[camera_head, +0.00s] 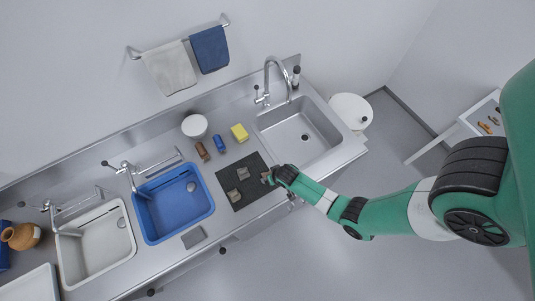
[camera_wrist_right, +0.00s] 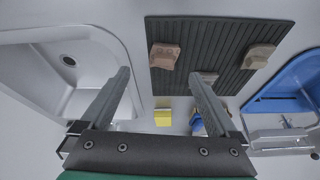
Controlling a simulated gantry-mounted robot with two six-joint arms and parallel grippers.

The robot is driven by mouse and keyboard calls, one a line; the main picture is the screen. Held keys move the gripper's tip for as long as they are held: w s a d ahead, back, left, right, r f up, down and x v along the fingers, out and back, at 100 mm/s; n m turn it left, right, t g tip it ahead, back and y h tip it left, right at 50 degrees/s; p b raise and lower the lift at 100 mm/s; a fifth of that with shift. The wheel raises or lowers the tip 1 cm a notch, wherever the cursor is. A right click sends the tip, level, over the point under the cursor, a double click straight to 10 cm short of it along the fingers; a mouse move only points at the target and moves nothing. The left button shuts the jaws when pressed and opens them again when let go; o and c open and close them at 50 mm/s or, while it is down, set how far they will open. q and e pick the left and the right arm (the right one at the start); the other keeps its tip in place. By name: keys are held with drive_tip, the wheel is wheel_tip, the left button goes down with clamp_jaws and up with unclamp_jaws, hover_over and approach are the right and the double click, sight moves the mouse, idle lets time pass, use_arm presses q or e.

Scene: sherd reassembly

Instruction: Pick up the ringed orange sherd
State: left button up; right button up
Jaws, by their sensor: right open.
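Three sherds lie apart on the dark ribbed mat (camera_head: 225,180). In the right wrist view, one is pinkish brown (camera_wrist_right: 165,55), one tan (camera_wrist_right: 257,56), and one greyish brown (camera_wrist_right: 207,77), partly behind a finger. Two show in the head view, a rear one (camera_head: 243,173) and a front one (camera_head: 234,194). I see no ring mark on any, and cannot tell which is the ringed orange one. My right gripper (camera_wrist_right: 160,75) is open and empty; in the head view it is at the mat's right edge (camera_head: 268,180). My left gripper is not in view.
A steel sink (camera_head: 325,148) is right of the mat, a blue basin (camera_head: 205,203) left. A yellow sponge (camera_head: 239,132), blue item (camera_head: 219,143) and brown item (camera_head: 202,151) stand behind. Orange-brown pieces (camera_head: 485,127) lie on a stand at far right. An orange pot (camera_head: 22,236) lies far left.

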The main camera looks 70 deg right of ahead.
drive_tip(key=shift+b+x, duration=0.4)
drive_tip(key=shift+x, duration=0.65)
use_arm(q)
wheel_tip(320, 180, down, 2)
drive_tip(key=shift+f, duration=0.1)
use_arm(e)
drive_tip(key=b+x, duration=0.2)
drive_tip(key=x, duration=0.1)
drive_tip(key=b+x, duration=0.1)
drive_tip(key=x, duration=0.1)
drive_tip(key=shift+w, duration=0.35)
clamp_jaws()
use_arm(q)
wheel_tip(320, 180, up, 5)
drive_tip(key=p, duration=0.8)
use_arm(e)
wheel_tip(320, 180, up, 10)
drive_tip(key=shift+a, duration=0.1)
